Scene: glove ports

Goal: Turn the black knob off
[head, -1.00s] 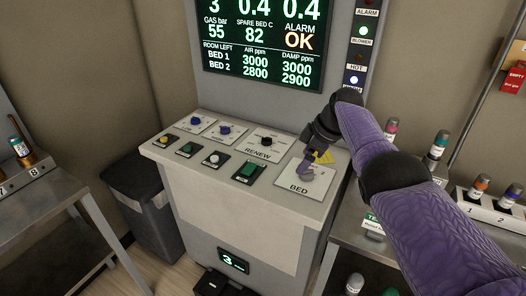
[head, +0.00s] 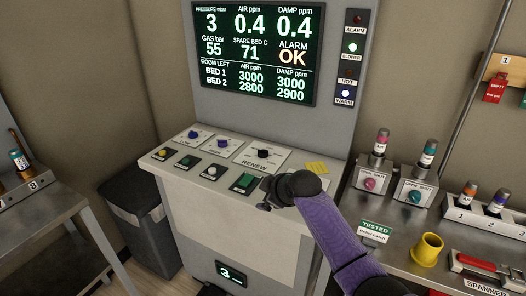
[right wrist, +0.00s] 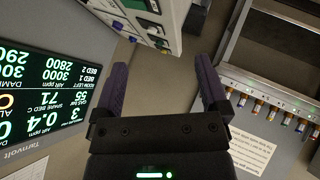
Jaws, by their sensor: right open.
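The black knob (head: 263,153) sits on the white plate marked RENEW, in the back row of the sloped control panel (head: 179,178). In the head view my right gripper (head: 268,199) is at the panel's front right, nearer to me than the knob and apart from it. My wrist hides most of the gripper and the BED plate. In the right wrist view the jaws (right wrist: 163,68) are open with nothing between them. The panel's edge (right wrist: 160,42) shows beyond them. I cannot make out the black knob there. My left gripper is not in view.
A dark bin (head: 140,225) stands left.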

